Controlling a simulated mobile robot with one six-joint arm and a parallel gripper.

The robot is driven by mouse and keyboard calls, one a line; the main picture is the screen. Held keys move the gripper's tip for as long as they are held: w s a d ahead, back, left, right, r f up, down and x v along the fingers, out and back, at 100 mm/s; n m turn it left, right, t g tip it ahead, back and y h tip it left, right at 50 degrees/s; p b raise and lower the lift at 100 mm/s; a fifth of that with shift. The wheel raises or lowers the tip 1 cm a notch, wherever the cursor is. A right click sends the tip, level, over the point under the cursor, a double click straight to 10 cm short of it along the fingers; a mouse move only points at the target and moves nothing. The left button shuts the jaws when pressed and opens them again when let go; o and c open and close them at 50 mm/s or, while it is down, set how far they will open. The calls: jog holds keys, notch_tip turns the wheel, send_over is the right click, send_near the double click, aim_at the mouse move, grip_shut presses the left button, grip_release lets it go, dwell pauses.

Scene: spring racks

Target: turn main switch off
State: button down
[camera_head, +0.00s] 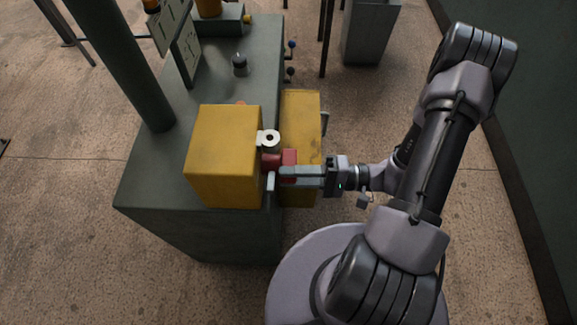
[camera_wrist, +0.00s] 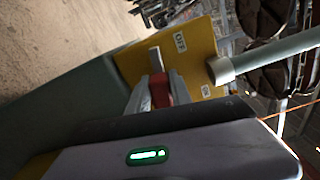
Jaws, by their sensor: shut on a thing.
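The main switch is on a yellow box (camera_head: 225,155) on the green cabinet top in the head view. Its red handle (camera_head: 289,156) sticks out of the right side. My gripper (camera_head: 283,172) reaches in from the right and is shut on the handle. In the wrist view the red handle (camera_wrist: 160,92) lies between the fingers of my gripper (camera_wrist: 162,85), in front of a yellow face (camera_wrist: 197,55). A white label (camera_wrist: 180,42) there appears to read OFF. The fingers partly hide the handle, so its exact angle is unclear.
A second yellow panel (camera_head: 301,110) stands just right of the box, close to my gripper. A pale ring-shaped part (camera_head: 269,138) sits above the handle. A dark post (camera_head: 120,60) rises at the left.

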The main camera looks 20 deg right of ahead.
jog(key=shift+w+d+f+n+t+b, duration=0.25)
jog(key=shift+w+n+t+b, duration=0.1)
jog(key=shift+n, duration=0.35)
jog(key=shift+r, duration=0.15)
jog(key=c, duration=1.2)
grip_release()
jog(key=shift+o, duration=0.2)
jog(key=shift+d, duration=0.35)
jog(key=p+v, duration=0.4)
jog(key=v, duration=1.2)
jog(key=shift+s+d+n, duration=0.2)
jog(key=shift+s+n, duration=0.1)
jog(key=shift+s, duration=0.1)
jog(key=shift+r, duration=0.15)
